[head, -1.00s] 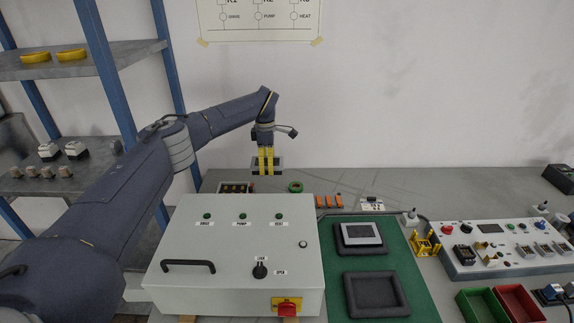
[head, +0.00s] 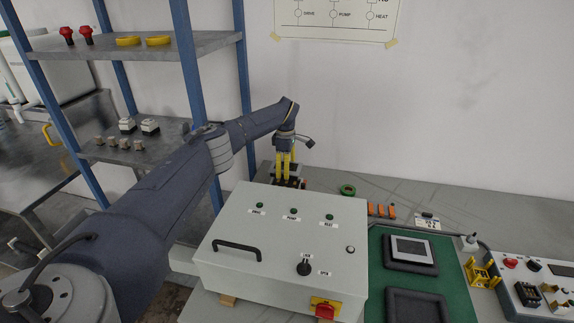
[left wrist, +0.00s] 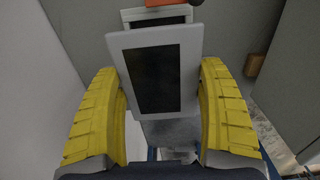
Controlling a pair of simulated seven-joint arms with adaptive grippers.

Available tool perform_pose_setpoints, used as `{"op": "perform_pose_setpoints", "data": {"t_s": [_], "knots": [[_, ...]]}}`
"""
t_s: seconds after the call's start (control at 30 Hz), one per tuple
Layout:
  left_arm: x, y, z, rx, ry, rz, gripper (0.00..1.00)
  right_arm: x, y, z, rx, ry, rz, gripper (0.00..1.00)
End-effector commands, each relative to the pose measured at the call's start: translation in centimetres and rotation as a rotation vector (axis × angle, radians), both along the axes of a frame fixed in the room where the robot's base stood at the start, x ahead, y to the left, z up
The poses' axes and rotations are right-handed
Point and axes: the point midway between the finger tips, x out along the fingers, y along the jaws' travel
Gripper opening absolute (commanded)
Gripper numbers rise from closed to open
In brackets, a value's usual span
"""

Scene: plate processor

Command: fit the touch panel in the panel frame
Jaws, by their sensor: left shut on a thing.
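My left gripper (head: 284,174) is behind the grey control cabinet (head: 290,232), low over a small dark unit (head: 303,184). It is shut on a flat panel (left wrist: 156,75) with a pale border and a dark screen, seen between the yellow fingers in the left wrist view. I take this for a touch panel. A similar pale-bordered panel (head: 411,247) lies in a dark holder (head: 397,266) on the green mat. In front of it is an empty dark frame (head: 390,306). I cannot tell which is the panel frame. My right gripper is out of view.
A green ring (head: 348,190) and several orange pieces (head: 381,210) lie behind the cabinet. A yellow stand (head: 482,273) and a control box (head: 535,280) are at the right. A blue-posted shelf (head: 185,70) stands at the left.

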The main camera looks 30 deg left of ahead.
Motion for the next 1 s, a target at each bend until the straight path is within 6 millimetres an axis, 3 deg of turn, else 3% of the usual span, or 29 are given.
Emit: {"op": "perform_pose_setpoints", "data": {"t_s": [0.5, 1.0], "knots": [[0.0, -0.1, -3.4, -0.001, 0.001, 0.002, 0.29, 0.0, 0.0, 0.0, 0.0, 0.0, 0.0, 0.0], [0.0, 0.0, -3.9, 0.0, 0.0, 0.001, 0.29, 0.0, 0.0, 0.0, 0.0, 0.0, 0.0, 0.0]]}}
